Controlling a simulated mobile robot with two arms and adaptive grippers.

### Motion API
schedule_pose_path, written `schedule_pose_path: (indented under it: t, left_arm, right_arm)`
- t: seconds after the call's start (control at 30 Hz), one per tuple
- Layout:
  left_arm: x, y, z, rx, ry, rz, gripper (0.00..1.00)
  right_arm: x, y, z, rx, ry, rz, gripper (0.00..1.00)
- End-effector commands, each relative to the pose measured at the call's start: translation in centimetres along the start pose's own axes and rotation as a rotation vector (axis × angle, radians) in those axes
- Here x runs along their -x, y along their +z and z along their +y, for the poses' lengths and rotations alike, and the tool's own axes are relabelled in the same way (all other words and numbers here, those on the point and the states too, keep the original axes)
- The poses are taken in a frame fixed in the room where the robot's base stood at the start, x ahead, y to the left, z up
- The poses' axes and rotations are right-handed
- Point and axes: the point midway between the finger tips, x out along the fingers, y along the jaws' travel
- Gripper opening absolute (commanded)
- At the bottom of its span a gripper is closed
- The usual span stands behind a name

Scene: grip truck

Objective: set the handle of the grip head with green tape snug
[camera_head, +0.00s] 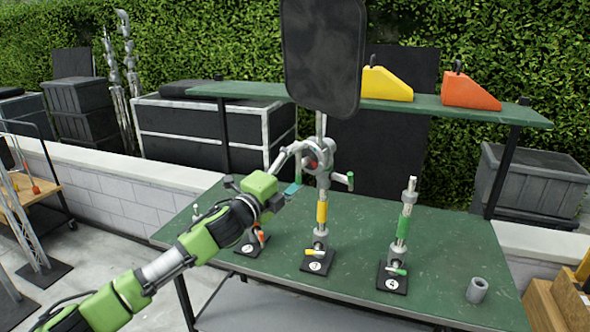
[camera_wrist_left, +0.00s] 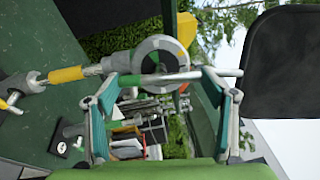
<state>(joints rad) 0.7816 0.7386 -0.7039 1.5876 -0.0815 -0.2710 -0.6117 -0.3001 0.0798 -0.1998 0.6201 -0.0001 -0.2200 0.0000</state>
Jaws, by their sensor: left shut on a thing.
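A grey round grip head (camera_head: 318,155) sits on top of the middle stand, whose post has a yellow band (camera_head: 322,212). It also shows in the left wrist view (camera_wrist_left: 158,58), with a thin metal handle bar (camera_wrist_left: 175,77) across its front. A green patch (camera_wrist_left: 131,80) shows by one end of this bar. A small green-marked handle (camera_head: 350,181) sticks out right of the head. My right gripper is out of view.
A black panel (camera_head: 322,55) stands above the grip head. To the right is a post with green tape (camera_head: 403,226) on a base marked 4. A grey cylinder (camera_head: 477,290) stands on the green table (camera_head: 350,290). Yellow (camera_head: 385,85) and orange (camera_head: 470,91) wedges are on the shelf.

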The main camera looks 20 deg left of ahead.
Motion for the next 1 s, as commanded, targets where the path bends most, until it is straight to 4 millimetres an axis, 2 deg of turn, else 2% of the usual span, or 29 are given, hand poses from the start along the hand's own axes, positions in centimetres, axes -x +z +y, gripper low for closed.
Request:
schedule_pose_path:
  t: [0.07,0.1,0.17,0.5,0.63,0.77,1.0]
  left_arm:
    - [0.0,-0.1,0.1,0.001,0.001,0.001,0.55]
    - [0.0,-0.1,0.1,0.001,0.001,0.001,0.79]
    - [0.0,-0.1,0.1,0.001,0.001,0.001,0.93]
    - [0.1,0.0,0.0,0.002,0.001,0.0,0.93]
    - [0.8,0.1,0.1,0.001,0.001,-0.001,0.93]
    - [2.8,0.1,0.2,0.0,0.003,0.0,0.93]
    - [7.8,0.0,0.3,0.001,0.005,0.001,0.93]
  right_arm:
    - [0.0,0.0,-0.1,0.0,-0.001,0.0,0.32]
    - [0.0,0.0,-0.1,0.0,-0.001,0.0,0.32]
    - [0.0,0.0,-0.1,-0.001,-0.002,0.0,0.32]
    - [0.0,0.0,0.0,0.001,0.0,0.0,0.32]
    - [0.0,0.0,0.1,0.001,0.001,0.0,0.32]
    - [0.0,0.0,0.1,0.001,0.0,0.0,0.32]
    - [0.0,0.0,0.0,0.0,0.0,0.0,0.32]
